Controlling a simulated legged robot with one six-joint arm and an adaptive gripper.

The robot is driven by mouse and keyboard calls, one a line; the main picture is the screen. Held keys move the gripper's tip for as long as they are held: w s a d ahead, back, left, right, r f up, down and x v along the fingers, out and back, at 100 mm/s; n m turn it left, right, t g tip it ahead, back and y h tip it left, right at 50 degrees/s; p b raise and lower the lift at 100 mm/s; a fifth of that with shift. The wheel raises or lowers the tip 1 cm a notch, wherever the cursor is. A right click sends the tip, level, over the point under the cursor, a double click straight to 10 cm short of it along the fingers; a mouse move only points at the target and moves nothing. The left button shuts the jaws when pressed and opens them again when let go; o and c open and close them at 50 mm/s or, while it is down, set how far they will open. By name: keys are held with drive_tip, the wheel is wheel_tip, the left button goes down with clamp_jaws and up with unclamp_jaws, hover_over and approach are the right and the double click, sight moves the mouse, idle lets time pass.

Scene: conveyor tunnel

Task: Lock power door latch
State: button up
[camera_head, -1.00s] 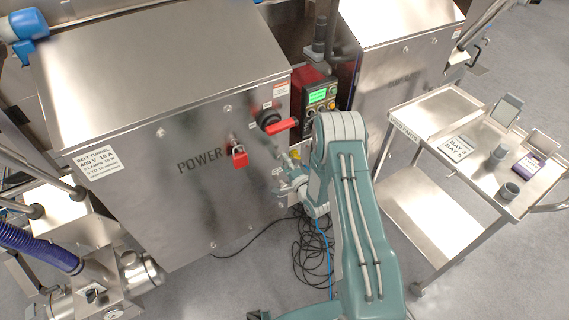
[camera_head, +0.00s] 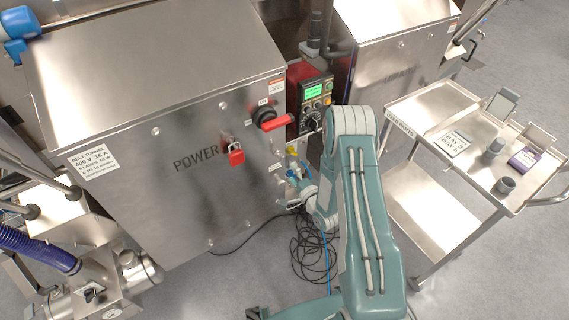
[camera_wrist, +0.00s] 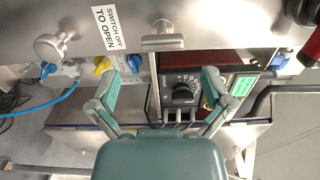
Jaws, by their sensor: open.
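The steel power cabinet (camera_head: 120,205) carries the word POWER. A red padlock (camera_head: 236,157) hangs on its front, and a red rotary handle (camera_head: 276,121) sticks out near its right edge. In the wrist view the cabinet edge carries a metal T-shaped piece (camera_wrist: 163,41) and a round metal knob (camera_wrist: 52,46), beside a "SWITCH OFF TO OPEN" label (camera_wrist: 109,28). I cannot tell for certain which is the door latch. My gripper (camera_wrist: 170,76) is open and empty, its fingers spread below the T-shaped piece, apparently not touching it. In the head view my gripper (camera_head: 296,178) is by the cabinet's right side, partly hidden.
A red control box with a green screen (camera_head: 315,92) stands right of the cabinet; its dial (camera_wrist: 183,93) shows between my fingers. Yellow and blue knobs (camera_wrist: 103,64) sit at left in the wrist view. Black cables (camera_head: 312,245) lie on the floor. A steel cart (camera_head: 425,105) stands right.

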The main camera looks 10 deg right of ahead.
drive_tip(key=v, duration=0.5)
drive_tip(key=shift+s+d, duration=0.2)
drive_tip(key=shift+s, duration=0.1)
